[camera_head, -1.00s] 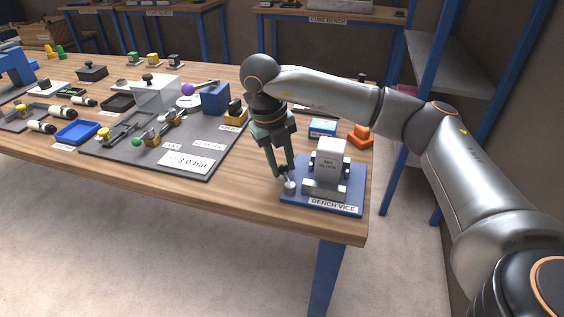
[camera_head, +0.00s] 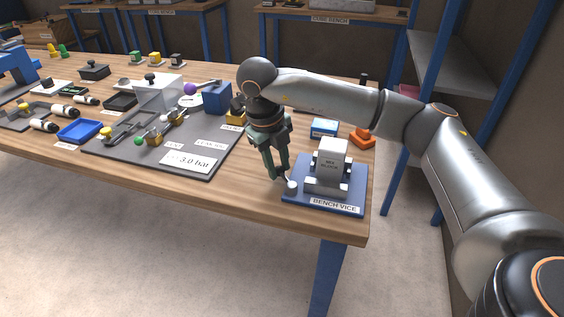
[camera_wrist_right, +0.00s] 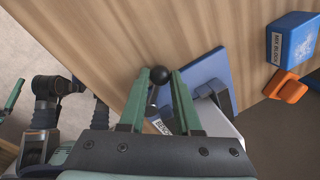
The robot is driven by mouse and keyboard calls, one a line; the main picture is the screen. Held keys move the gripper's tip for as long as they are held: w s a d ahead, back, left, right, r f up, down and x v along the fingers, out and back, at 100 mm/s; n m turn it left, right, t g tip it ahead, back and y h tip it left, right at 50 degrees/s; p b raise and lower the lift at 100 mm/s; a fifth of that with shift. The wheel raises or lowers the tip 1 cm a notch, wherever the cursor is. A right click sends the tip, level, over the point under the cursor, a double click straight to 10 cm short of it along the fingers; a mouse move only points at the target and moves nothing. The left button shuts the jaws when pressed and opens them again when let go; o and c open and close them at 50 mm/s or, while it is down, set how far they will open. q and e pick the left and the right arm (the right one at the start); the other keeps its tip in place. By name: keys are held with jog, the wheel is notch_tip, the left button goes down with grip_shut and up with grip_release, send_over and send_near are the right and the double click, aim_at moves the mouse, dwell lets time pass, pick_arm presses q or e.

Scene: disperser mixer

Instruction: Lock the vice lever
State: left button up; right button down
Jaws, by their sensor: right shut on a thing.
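My right gripper (camera_head: 280,178) is low at the plate's left edge, beside a light grey round part (camera_head: 291,186). In the right wrist view a black ball knob (camera_wrist_right: 160,75) sits between the fingertips of my right gripper (camera_wrist_right: 160,78), which is shut on it. The lever's shaft is mostly hidden. Green finger-like parts (camera_wrist_right: 12,95) at the wrist view's left edge may be my left gripper; their opening is unclear.
A blue box (camera_head: 324,127) and an orange piece (camera_head: 362,137) stand behind the vice. A dark mat (camera_head: 205,165) with valves, a pressure label and a clear box lies to the left. The table's front edge (camera_head: 240,208) is close to the gripper. Bare wood lies between mat and vice.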

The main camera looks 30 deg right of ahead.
jog(key=a+n, duration=0.1)
jog(key=n, duration=0.1)
jog(key=a+n+t, duration=0.1)
jog(key=n, duration=0.1)
jog(key=shift+s+a+n+b, duration=0.1)
jog(key=shift+s+n+b, duration=0.05)
jog(key=shift+n+b, duration=0.2)
jog(key=n, duration=0.1)
jog(key=a+n, duration=0.1)
jog(key=n, duration=0.1)
jog(key=shift+s+a+y+b, duration=0.1)
jog(key=shift+s+y+b, duration=0.2)
jog(key=shift+s+b, duration=0.05)
jog(key=shift+s+a+n+t, duration=0.25)
jog(key=shift+n+t, duration=0.05)
jog(key=shift+n, duration=0.45)
jog(key=c, duration=0.6)
grip_release()
jog(key=shift+c, duration=0.2)
jog(key=shift+r, duration=0.1)
jog(key=p+v, duration=0.1)
jog(key=v, duration=1.1)
jog(key=shift+r, duration=0.25)
